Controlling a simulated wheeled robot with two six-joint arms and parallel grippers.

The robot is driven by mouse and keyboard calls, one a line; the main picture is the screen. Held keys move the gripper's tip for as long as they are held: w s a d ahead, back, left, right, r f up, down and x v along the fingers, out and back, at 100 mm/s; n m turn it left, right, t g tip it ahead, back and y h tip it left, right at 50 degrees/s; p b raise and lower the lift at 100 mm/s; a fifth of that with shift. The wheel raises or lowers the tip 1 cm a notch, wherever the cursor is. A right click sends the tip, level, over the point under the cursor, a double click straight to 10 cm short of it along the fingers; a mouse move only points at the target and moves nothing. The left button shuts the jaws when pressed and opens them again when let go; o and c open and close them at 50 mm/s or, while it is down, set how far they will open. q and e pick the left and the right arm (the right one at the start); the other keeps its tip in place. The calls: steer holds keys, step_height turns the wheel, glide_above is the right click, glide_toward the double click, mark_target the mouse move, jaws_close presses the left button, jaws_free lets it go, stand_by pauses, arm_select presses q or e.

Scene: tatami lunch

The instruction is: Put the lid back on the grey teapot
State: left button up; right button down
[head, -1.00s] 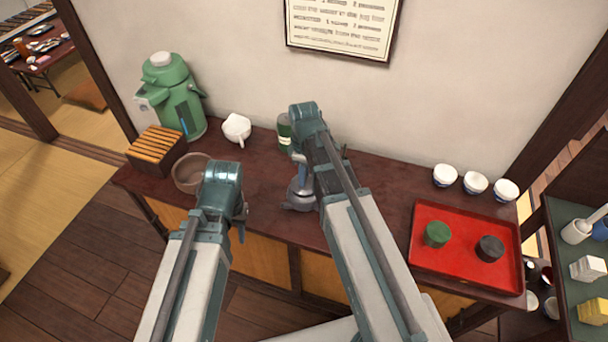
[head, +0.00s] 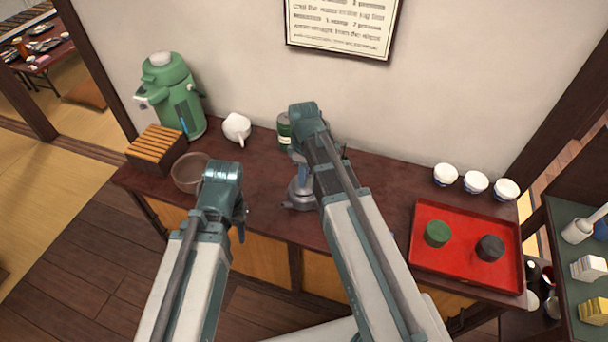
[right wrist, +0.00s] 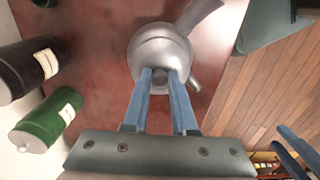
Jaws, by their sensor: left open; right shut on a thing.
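The grey teapot (head: 300,197) stands on the dark red counter, partly hidden behind my right arm. In the right wrist view the teapot (right wrist: 146,50) shows from above, its handle pointing to the upper right and its short spout to the lower right. My right gripper (right wrist: 160,76) is shut on the knob of the grey lid (right wrist: 160,50). The lid is over the pot's opening; I cannot tell whether it rests fully on the rim. My left gripper (head: 240,226) is open and empty, left of the teapot and in front of the brown bowl.
A green canister (head: 284,132) and a dark canister (right wrist: 32,68) stand near the teapot. A brown bowl (head: 190,172), white pourer (head: 236,128) and green air pot (head: 176,98) are to the left. A red tray (head: 462,268) holds a green lid and a dark lid; white cups (head: 475,182) stand behind.

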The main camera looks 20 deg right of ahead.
steer(key=shift+c, duration=0.8)
jaws_free()
steer(key=shift+r, duration=0.15)
steer(key=shift+r+p, duration=3.3)
steer(key=shift+p, duration=0.15)
steer(key=shift+r, duration=0.1)
steer(key=shift+c, duration=0.2)
jaws_close()
